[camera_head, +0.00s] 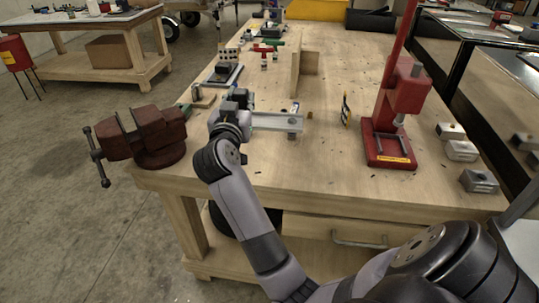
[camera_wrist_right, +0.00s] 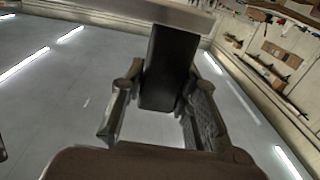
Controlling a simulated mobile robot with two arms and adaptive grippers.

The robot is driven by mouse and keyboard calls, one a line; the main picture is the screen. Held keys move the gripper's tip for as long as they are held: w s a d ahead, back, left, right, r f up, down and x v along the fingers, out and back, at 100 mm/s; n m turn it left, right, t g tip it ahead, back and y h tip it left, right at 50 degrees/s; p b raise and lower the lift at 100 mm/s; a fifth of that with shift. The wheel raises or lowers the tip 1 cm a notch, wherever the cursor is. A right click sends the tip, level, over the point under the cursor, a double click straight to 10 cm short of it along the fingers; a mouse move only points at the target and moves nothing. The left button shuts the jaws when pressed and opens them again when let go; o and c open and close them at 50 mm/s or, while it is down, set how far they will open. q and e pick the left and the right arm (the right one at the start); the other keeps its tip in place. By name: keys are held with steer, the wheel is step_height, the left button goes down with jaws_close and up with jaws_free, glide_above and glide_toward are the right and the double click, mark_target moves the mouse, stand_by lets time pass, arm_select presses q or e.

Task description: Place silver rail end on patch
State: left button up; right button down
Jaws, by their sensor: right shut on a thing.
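The silver rail (camera_head: 276,121) is a pale bar lying roughly level above the wooden workbench, its free end pointing right. My right gripper (camera_head: 236,108) is shut at the rail's left end. In the right wrist view a dark block (camera_wrist_right: 163,75) stands between the two fingers of my right gripper (camera_wrist_right: 160,95), with a pale bar (camera_wrist_right: 150,10) across the top. A small grey piece (camera_head: 292,136) shows under the rail's free end; I cannot tell whether they touch. I cannot make out the patch clearly. My left gripper is not in view.
A dark red vise (camera_head: 145,135) sits at the bench's left corner. A red press (camera_head: 395,115) stands right of the rail, with a small yellow-black plate (camera_head: 346,109) between. Metal blocks (camera_head: 460,150) lie at the right edge. The wooden bench (camera_head: 300,175) is mostly clear in front.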

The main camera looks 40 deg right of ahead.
steer(key=w+r, duration=0.1)
steer(key=w+d+r, duration=0.1)
steer(key=r, duration=0.1)
steer(key=shift+w+m+g+h, duration=0.3)
step_height(320, 180, down, 20)
steer(key=b, duration=0.4)
steer(key=shift+r, duration=0.2)
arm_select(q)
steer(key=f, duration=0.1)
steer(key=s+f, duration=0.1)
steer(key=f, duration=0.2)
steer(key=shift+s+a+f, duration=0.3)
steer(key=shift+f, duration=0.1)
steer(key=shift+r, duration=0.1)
arm_select(e)
steer(key=c, duration=1.2)
jaws_free()
steer(key=shift+f, duration=0.15)
steer(key=shift+c, duration=0.2)
